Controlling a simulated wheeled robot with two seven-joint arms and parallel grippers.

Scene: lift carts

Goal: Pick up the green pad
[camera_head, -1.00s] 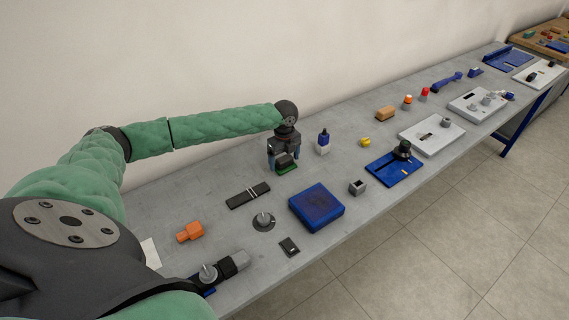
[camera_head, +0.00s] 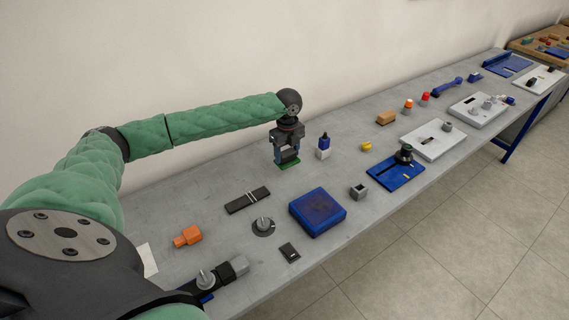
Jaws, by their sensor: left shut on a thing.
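The green pad (camera_head: 289,165) shows as a thin green strip below my left gripper (camera_head: 287,158), towards the back of the grey table. My left gripper points down and is shut on the pad; its fingers hide part of it. I cannot tell clearly whether the pad touches the table.
A black bar (camera_head: 248,200), a blue box (camera_head: 318,211), a grey knob (camera_head: 263,225) and an orange block (camera_head: 187,236) lie nearer. The wall runs close behind the table (camera_head: 225,175).

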